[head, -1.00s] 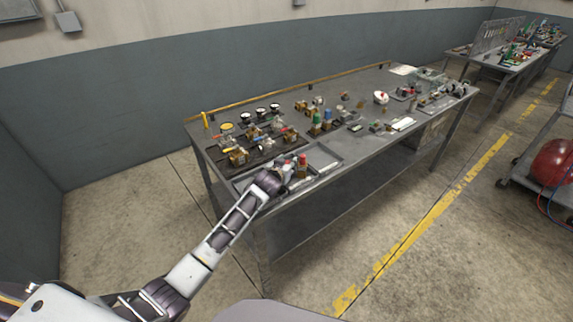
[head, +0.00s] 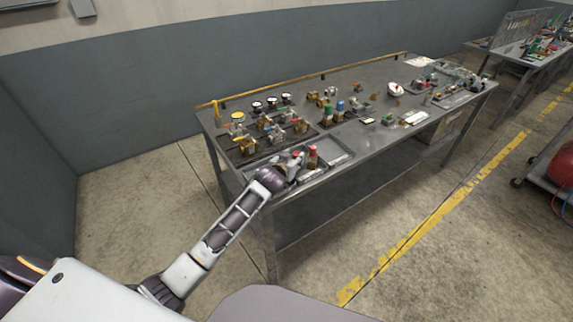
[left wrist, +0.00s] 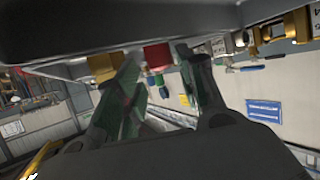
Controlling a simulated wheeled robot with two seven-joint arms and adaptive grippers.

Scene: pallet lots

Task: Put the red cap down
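A red-topped piece, which looks like the red cap (head: 312,153), stands at the front tray (head: 338,160) near the table's front left corner. My left gripper (head: 290,164) is low over that tray, just left of the red piece; its fingers are small and partly hidden by the wrist. In the tilted left wrist view, the left gripper's two fingers (left wrist: 160,62) are spread apart. A red block-like piece (left wrist: 157,55) shows between and beyond the fingertips, with visible gaps at its sides. My right gripper is not in view.
The grey table (head: 370,125) carries several small fittings and valves. A dark board (head: 244,158) with brass parts lies behind the tray. A blue-topped piece (head: 340,106) stands farther back. A cart with a red tank (head: 563,165) is at the right; floor is clear in front.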

